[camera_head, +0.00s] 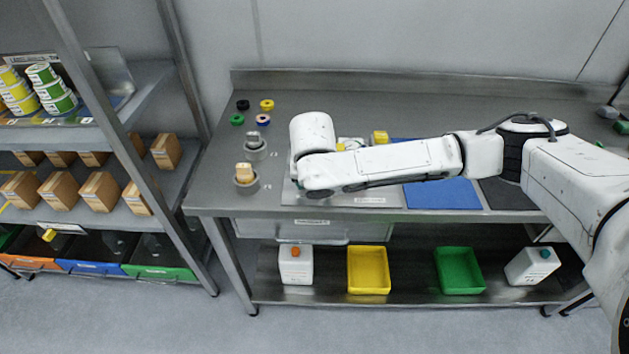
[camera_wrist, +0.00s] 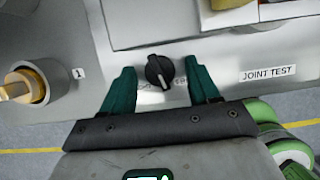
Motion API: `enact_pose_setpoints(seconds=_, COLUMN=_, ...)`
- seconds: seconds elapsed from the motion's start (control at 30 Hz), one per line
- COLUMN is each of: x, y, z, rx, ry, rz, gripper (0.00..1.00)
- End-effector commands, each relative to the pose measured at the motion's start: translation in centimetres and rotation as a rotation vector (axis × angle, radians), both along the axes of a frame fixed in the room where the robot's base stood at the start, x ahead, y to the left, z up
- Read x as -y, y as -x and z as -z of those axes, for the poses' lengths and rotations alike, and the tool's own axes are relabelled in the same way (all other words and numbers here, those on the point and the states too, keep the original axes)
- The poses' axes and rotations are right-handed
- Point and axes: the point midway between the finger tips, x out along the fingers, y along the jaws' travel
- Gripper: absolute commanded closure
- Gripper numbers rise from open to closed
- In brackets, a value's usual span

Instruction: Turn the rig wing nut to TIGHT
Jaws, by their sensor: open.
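The black winged knob (camera_wrist: 159,71), which I take as the rig wing nut, sits on the grey plate of the rig in the wrist view. Its raised grip leans slightly from upper left to lower right. Small lettering below it is too small to read and partly hidden. My gripper (camera_wrist: 162,74) is open, with one teal finger on each side of the knob and a gap at both sides. A "JOINT TEST" label (camera_wrist: 267,74) is to the right. In the head view my arm hides the gripper and knob; part of the rig plate (camera_head: 372,200) shows.
A tan fitting in a grey holder (camera_head: 245,175) stands left of my arm, with a second holder (camera_head: 254,146) behind it. Several coloured rings (camera_head: 266,105) lie further back. A blue mat (camera_head: 441,194) is to the right.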

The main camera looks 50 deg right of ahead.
Motion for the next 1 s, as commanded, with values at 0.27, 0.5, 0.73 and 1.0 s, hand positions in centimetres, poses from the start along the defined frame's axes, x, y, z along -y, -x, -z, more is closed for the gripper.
enact_pose_setpoints(seconds=0.27, x=0.0, y=-0.01, z=0.09, rx=0.0, ry=0.0, rz=0.0, gripper=0.42)
enact_pose_setpoints(seconds=0.5, x=0.0, y=-0.01, z=0.06, rx=0.0, ry=0.0, rz=0.0, gripper=0.64)
enact_pose_setpoints(seconds=0.73, x=-0.01, y=-0.01, z=0.05, rx=0.0, ry=0.0, rz=0.0, gripper=0.86)
enact_pose_setpoints(seconds=1.0, x=-0.13, y=-0.08, z=-0.21, rx=-0.002, ry=-0.004, rz=0.061, gripper=0.96)
